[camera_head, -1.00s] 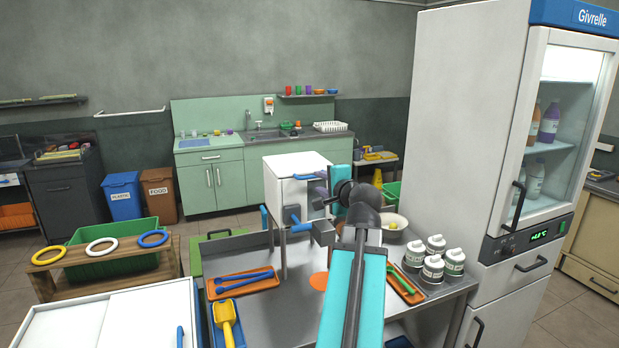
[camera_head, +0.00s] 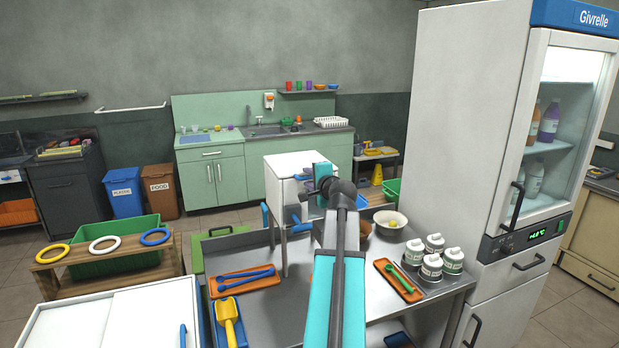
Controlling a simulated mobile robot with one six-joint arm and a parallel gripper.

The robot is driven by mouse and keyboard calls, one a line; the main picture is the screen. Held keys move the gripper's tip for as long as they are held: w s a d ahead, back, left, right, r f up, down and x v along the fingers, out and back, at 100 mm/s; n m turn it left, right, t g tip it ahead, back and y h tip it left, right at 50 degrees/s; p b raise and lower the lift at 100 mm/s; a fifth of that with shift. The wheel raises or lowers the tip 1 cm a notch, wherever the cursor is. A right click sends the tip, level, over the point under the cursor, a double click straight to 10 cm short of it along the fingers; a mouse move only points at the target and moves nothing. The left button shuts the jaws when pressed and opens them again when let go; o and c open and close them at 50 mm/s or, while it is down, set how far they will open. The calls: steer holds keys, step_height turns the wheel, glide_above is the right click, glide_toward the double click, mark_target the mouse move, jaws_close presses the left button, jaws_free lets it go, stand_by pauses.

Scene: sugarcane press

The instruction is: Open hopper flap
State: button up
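The sugarcane press appears as a white box-shaped machine (camera_head: 283,178) on grey legs, standing on a steel table. A small blue part (camera_head: 301,177) shows at its upper right front edge, perhaps a handle of the hopper flap; the flap itself cannot be made out clearly. Blue parts also show lower on the press. My teal and grey arm reaches up from the bottom, and its wrist overlaps the press's right side in the picture.
The steel table (camera_head: 262,318) carries an orange tray with blue tools, a brown bowl, a white bowl (camera_head: 390,219), an orange tray (camera_head: 398,281) with a green tool, and several white jars (camera_head: 432,266). A tall fridge (camera_head: 455,130) stands close on the right.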

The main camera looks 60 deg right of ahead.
steer(key=shift+d, duration=0.1)
steer(key=shift+f, duration=0.15)
jaws_close()
steer(key=shift+r, duration=0.4)
